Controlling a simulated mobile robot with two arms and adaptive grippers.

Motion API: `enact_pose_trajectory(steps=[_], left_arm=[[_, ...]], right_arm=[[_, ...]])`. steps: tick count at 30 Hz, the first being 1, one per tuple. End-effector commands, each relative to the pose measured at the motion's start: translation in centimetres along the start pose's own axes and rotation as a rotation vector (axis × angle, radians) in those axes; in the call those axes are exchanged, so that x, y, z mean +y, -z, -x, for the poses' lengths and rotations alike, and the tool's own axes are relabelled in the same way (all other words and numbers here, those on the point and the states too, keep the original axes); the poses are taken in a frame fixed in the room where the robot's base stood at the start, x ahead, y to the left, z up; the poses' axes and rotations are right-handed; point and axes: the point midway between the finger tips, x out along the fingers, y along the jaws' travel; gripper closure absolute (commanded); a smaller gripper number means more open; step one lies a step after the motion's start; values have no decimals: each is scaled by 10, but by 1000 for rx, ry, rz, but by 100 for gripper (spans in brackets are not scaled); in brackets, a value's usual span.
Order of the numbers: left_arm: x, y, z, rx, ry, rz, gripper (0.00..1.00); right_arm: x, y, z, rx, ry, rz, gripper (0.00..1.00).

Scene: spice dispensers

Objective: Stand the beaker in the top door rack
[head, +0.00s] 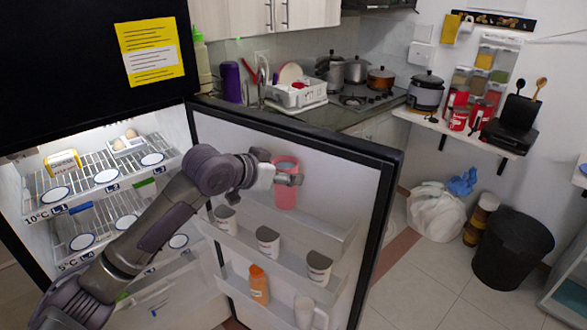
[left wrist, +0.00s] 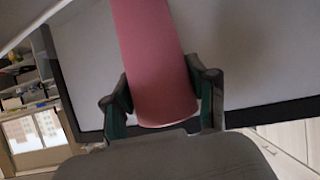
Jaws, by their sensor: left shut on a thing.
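The beaker (head: 286,192) is a tall pink cup, upright in front of the inner face of the open fridge door. My left gripper (head: 289,179) is shut on its side. In the left wrist view the beaker (left wrist: 155,60) sits between the two fingers of the gripper (left wrist: 164,100). The top door rack (head: 325,226) is a pale, see-through shelf across the door. The beaker's lower end is near this rack; I cannot tell whether it touches it. My right gripper is not in view.
Lower racks on the door hold white labelled cups (head: 268,241), an orange bottle (head: 259,284) and a white jug (head: 309,312). The fridge shelves (head: 88,180) are at the left. The door's dark edge (head: 378,230) bounds the right side.

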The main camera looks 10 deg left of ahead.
Motion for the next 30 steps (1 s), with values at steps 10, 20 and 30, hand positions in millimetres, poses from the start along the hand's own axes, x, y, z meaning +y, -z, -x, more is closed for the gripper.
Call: enact_pose_trajectory(steps=[10,20,30], left_arm=[[-11,-13,-11,-1,-1,2,89],[-11,-39,-25,2,0,0,89],[-10,-41,-26,3,0,0,89]], right_arm=[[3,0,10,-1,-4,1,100],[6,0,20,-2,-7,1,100],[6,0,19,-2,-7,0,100]])
